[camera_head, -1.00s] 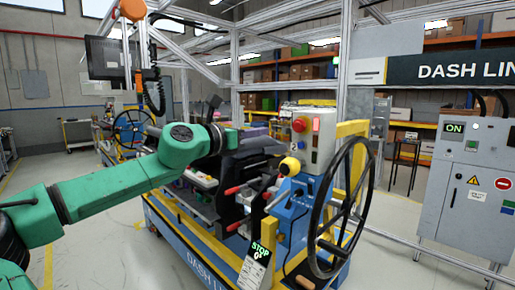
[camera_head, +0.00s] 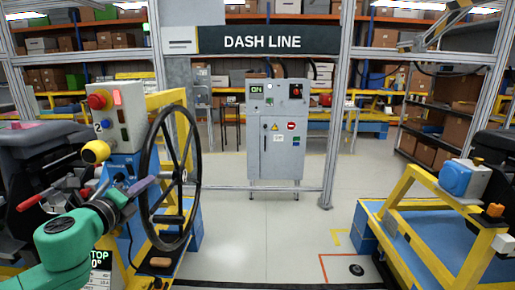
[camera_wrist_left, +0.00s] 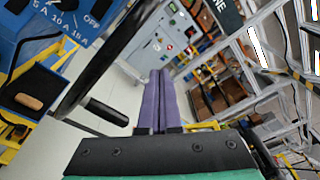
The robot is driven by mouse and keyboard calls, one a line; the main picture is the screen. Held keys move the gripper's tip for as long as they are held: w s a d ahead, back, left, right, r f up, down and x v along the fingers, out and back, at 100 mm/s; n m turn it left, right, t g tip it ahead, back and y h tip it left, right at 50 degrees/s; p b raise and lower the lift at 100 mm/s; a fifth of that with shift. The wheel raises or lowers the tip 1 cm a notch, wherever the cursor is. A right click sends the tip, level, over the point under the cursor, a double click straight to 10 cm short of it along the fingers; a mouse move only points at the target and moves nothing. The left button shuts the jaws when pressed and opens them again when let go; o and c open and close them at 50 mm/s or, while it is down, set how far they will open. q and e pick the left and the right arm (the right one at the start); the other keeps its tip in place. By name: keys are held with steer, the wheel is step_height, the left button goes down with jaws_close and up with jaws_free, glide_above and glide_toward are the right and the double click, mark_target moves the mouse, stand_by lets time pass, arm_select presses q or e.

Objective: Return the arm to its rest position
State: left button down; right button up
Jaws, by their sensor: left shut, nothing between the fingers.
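My left arm, green with a dark wrist, comes in from the lower left in the head view. My left gripper (camera_head: 142,187) has purple fingers, which point right, in front of the black handwheel (camera_head: 195,165) as seen from the head. The left wrist view also shows the gripper (camera_wrist_left: 161,98), with both fingers pressed together and nothing between them. The handwheel's dark rim and handle (camera_wrist_left: 108,112) lie left of the fingers there; I cannot tell the exact gap. My right gripper is not in view.
A control box (camera_head: 128,118) with a red button and yellow knob stands behind the arm. A grey cabinet (camera_head: 276,145) stands at the back centre. A yellow-framed blue bench (camera_head: 425,232) is at the right. The floor (camera_head: 265,235) between is mostly clear.

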arm_select(q)
steer(key=s+d+f+n+g+y, duration=0.1)
steer(key=s+d+f+n+g, duration=0.2)
steer(key=f+n, duration=0.55)
steer(key=s+d+f+n+g+y, duration=0.15)
steer(key=s+f+n, duration=0.3)
steer(key=f, duration=0.65)
steer(key=s+d+f+n+g, duration=0.1)
steer(key=s+f+n+g, duration=0.45)
steer(key=s+f, duration=0.35)
steer(key=s+d+f+n+g, duration=0.2)
steer(key=s+f+n+g, duration=0.3)
steer(key=s, duration=0.6)
step_height(320, 180, down, 23)
steer(key=s+n, duration=0.1)
steer(key=s, duration=0.1)
steer(key=s+a+f+g, duration=0.1)
steer(key=s+a+f, duration=0.2)
steer(key=s+f, duration=1.2)
steer(key=shift+s+f+h, duration=0.35)
steer(key=shift+s, duration=0.8)
